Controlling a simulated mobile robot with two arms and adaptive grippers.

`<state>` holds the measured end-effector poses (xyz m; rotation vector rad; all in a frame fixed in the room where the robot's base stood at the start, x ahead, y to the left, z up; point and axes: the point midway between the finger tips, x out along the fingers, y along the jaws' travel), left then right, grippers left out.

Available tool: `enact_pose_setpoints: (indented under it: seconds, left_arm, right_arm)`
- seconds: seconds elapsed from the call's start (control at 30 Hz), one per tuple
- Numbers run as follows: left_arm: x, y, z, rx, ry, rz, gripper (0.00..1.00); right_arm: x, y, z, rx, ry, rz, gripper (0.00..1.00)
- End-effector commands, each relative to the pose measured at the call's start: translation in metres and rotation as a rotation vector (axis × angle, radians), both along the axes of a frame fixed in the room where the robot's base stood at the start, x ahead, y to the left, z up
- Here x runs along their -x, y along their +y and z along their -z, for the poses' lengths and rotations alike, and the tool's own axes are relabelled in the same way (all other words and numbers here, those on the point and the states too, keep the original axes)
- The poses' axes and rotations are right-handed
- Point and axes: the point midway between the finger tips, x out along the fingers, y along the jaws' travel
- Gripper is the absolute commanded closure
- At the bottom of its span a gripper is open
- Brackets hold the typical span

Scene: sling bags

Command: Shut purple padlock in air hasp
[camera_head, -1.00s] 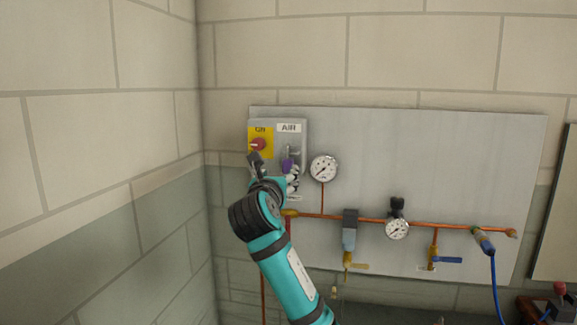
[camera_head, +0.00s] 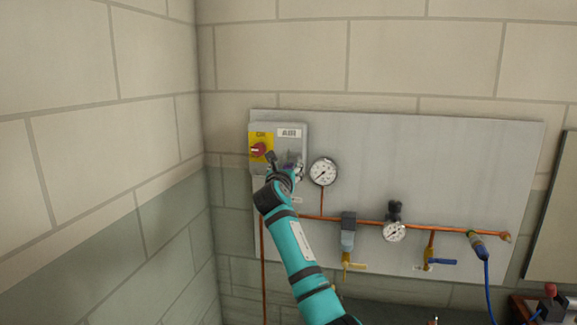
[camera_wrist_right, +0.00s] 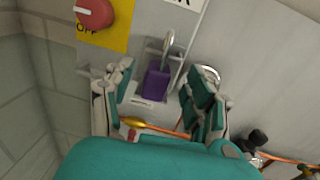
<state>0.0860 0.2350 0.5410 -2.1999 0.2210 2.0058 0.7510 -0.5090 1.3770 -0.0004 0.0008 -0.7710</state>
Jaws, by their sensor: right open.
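The purple padlock (camera_wrist_right: 157,83) hangs at the air box in the right wrist view, its body low and its silver shackle (camera_wrist_right: 168,44) standing up by the metal hasp (camera_wrist_right: 150,56). I cannot tell whether the shackle is shut. My right gripper (camera_wrist_right: 160,76) is open, with one finger left of the padlock and the other to its right, both apart from it in the picture. In the head view my right gripper (camera_head: 284,170) is in front of the lower part of the AIR box (camera_head: 290,142) and mostly hides the padlock. My left gripper is out of view.
A red knob (camera_head: 258,150) on a yellow plate is left of the AIR label. A round gauge (camera_head: 323,171) is close on the right. Copper pipe (camera_head: 370,222) with valves runs below across the grey panel (camera_head: 450,165). The upper wall is bare.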

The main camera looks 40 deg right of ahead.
Motion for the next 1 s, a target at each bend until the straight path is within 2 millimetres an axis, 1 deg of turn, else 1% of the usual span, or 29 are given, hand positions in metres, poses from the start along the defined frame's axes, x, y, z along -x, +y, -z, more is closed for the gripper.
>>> enact_pose_setpoints:
  seconds: [0.03,0.13,0.4,0.47,0.83,1.0]
  left_arm:
    - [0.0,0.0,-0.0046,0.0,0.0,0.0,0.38]
    - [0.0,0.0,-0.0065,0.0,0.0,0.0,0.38]
    - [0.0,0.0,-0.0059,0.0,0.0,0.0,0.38]
    - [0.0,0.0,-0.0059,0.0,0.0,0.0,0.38]
    - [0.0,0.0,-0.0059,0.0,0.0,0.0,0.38]
    - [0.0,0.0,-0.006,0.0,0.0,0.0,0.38]
  right_arm:
    - [-0.0044,-0.0047,-0.0026,-0.002,0.001,0.001,0.44]
    - [-0.0098,-0.0098,-0.0015,-0.001,0.0,0.0,0.44]
    - [-0.0115,-0.0112,0.0002,0.0,-0.001,-0.001,0.44]
    - [-0.0115,-0.0113,0.0001,0.0,-0.001,-0.001,0.51]
    - [-0.0113,-0.0112,0.0001,0.0,0.0,-0.001,0.99]
    - [-0.0112,-0.0113,-0.0006,0.001,-0.002,-0.001,1.0]
